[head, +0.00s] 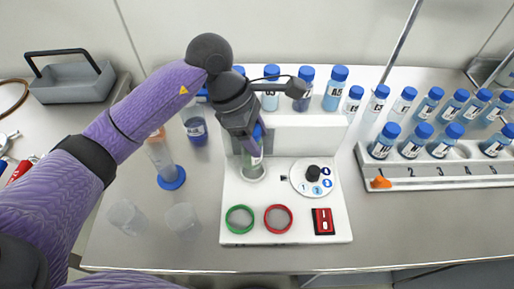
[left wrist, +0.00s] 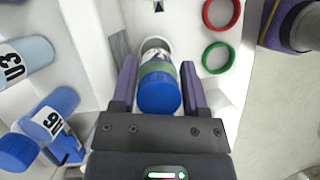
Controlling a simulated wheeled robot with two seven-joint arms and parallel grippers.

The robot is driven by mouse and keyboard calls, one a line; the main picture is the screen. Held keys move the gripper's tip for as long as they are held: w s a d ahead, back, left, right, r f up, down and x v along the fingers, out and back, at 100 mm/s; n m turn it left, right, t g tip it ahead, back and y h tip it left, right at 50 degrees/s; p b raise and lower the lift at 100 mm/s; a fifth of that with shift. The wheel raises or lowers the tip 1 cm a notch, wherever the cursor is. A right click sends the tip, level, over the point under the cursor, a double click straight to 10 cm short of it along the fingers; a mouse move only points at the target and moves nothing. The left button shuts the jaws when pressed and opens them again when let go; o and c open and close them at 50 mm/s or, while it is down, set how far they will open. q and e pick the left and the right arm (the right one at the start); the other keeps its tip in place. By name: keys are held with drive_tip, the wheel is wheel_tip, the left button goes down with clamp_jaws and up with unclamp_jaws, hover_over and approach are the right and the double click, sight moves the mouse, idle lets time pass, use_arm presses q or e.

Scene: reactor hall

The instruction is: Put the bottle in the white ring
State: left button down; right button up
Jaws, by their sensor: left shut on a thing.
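The bottle (left wrist: 159,95) has a blue cap and a pale label. It is upright between the purple fingers of my left gripper (left wrist: 160,85), which is shut on it. In the head view the bottle (head: 257,156) is partly hidden behind the gripper. The white ring (head: 253,175) is on the left of the white panel, directly below the bottle. The ring also shows past the bottle in the left wrist view (left wrist: 154,43). The bottle's lower end is at the ring; I cannot tell whether it touches the bottom. My right gripper is not seen.
The white panel (head: 235,220) also carries a green ring (head: 239,219), a red ring (head: 278,219), a dial (head: 313,174) and a red switch (head: 323,221). Blue-capped bottles stand behind it and in a rack (head: 420,176) at right. Clear cups and a cylinder (head: 160,155) stand left.

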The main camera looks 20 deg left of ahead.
use_arm(q)
wheel_tip(320, 180, down, 4)
drive_tip(key=shift+r, duration=0.1)
drive_tip(key=shift+f+b, duration=0.2)
drive_tip(key=shift+b, duration=0.2)
drive_tip(key=shift+c, duration=1.8)
unclamp_jaws()
drive_tip(key=shift+r, duration=0.1)
